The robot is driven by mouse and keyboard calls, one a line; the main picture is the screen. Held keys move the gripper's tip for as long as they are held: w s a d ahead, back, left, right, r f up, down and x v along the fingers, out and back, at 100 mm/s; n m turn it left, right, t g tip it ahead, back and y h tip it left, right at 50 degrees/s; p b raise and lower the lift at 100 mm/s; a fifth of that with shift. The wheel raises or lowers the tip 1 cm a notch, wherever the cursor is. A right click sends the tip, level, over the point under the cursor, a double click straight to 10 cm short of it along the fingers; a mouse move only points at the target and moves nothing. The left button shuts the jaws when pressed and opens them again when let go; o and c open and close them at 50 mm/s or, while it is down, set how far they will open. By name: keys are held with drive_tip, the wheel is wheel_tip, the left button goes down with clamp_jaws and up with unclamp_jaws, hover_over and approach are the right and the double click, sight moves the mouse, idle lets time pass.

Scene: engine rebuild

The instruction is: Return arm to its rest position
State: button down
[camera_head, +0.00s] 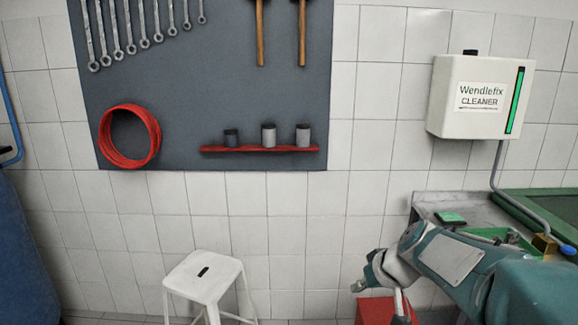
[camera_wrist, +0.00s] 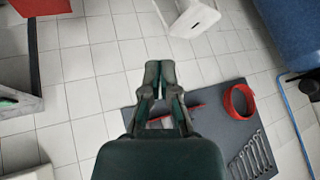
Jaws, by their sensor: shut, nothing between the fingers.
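My arm reaches in from the lower right of the head view, in front of the workbench, its end pointing left. In the wrist view my gripper (camera_wrist: 159,72) is shut, its two fingertips together and nothing between them. It is clear of everything around it, with the tiled wall behind the fingertips. In the head view the arm's end is small and its fingers are hard to make out.
A white stool (camera_head: 203,275) stands left of my arm. A red box (camera_head: 374,309) is partly hidden behind the arm's end. The workbench (camera_head: 432,207) is at right, below the cleaner dispenser (camera_head: 470,121). The tool board (camera_head: 200,90) hangs on the wall.

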drive_tip(key=s+d+m+h, duration=0.1)
drive_tip(key=s+h, duration=0.3)
drive_tip(key=s, duration=1.8)
drive_tip(key=shift+s+r+m, duration=0.25)
drive_tip(key=shift+r+m, duration=0.2)
drive_tip(key=shift+m, duration=0.35)
drive_tip(key=shift+d, duration=0.15)
